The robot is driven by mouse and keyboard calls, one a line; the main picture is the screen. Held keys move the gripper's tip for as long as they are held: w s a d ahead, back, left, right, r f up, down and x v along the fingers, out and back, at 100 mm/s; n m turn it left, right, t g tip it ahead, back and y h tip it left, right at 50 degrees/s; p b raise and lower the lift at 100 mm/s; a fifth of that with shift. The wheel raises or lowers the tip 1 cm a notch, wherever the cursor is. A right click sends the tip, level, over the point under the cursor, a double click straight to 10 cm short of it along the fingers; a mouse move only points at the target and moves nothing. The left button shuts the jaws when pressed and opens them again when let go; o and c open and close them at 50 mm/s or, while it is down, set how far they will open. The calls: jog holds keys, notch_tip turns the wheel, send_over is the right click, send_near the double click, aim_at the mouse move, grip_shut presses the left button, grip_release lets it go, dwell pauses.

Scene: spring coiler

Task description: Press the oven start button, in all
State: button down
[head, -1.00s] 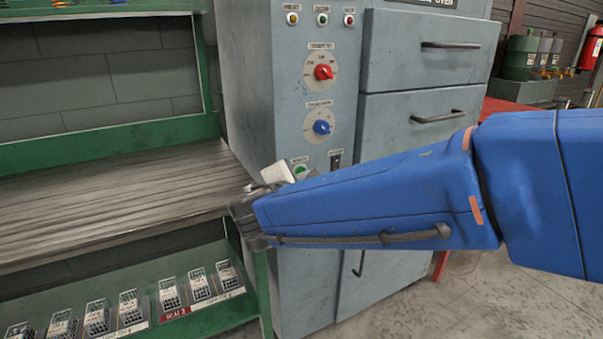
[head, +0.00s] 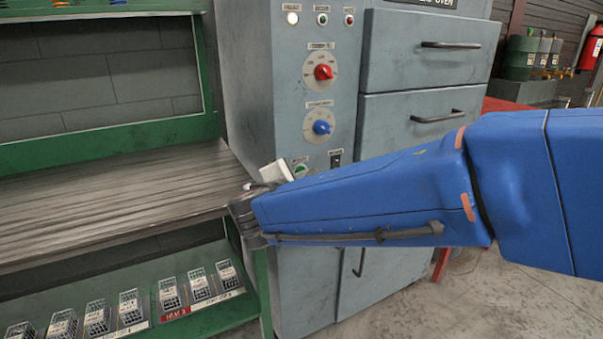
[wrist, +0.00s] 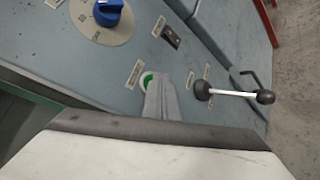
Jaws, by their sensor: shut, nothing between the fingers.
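The oven (head: 413,75) is a grey-blue cabinet with a control panel on its left part. The green start button (head: 301,170) shows just above my arm in the head view. In the wrist view the green button (wrist: 147,79) is partly covered by the tips of my gripper (wrist: 160,82). The fingers are shut with nothing between them, and the tips overlap the button's right side. I cannot tell how far the button is pushed in. In the head view the fingertips are hidden or too small to make out.
A red dial (head: 323,72) and a blue dial (head: 321,127) sit above the button. A black switch (wrist: 171,37) and a lever with a black knob (wrist: 265,97) are close by. The leftmost lamp (head: 292,18) glows white. A green-framed bench (head: 110,190) stands left.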

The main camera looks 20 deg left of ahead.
jog(key=shift+s+d, duration=0.55)
jog(key=shift+d, duration=0.05)
jog(key=s+d, duration=0.3)
jog(key=shift+s+d, duration=0.1)
jog(key=shift+d, duration=0.3)
dwell(0.9)
